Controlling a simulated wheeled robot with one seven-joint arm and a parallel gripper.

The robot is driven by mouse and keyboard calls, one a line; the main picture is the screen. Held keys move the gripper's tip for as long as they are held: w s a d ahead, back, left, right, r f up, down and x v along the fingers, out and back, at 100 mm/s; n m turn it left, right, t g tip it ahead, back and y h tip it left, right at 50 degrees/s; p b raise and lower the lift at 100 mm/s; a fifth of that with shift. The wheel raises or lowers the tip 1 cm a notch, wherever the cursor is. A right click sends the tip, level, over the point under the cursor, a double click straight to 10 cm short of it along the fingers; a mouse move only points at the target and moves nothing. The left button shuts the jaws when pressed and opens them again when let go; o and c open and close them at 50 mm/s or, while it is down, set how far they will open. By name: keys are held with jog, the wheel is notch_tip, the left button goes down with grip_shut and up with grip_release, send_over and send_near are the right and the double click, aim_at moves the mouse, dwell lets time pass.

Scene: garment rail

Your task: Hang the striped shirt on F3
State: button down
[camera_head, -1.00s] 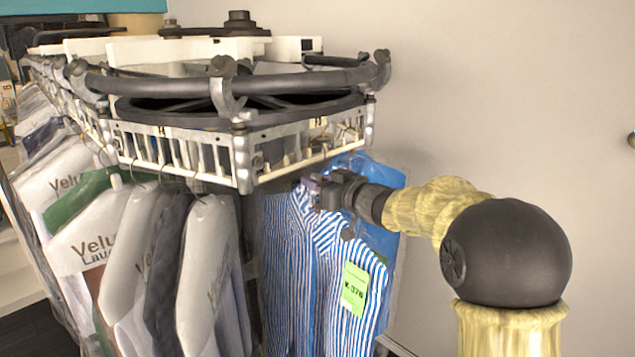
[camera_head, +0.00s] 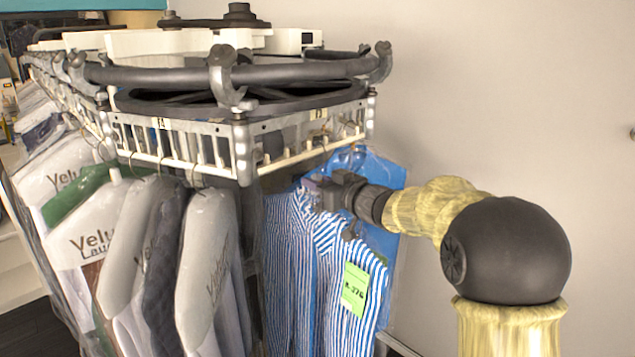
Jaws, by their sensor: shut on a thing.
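The blue-and-white striped shirt (camera_head: 300,270) hangs upright below the front right side of the rail (camera_head: 310,152), with a green tag (camera_head: 355,290) on its front. My gripper (camera_head: 322,190) is shut at the shirt's collar top, below the rail's lower bar. The hanger hook and fingertips are too small and dark to make out, so I cannot tell whether the hook touches the rail. Small labels sit on the rail, one on the left section (camera_head: 160,123) and one on the right; I cannot read either as F3.
A blue garment in clear plastic (camera_head: 380,185) hangs right behind my gripper. Several bagged garments (camera_head: 205,260) hang close together on the left side. A dark curved tube (camera_head: 290,70) runs above the rail.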

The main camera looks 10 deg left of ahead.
jog(key=shift+f, duration=0.35)
jog(key=c, duration=1.2)
grip_release()
jog(key=b+v, duration=0.6)
jog(key=v, duration=1.1)
jog(key=shift+s+d+b, duration=0.15)
jog(key=shift+b, duration=0.2)
jog(key=shift+o, duration=1)
jog(key=shift+r, duration=0.1)
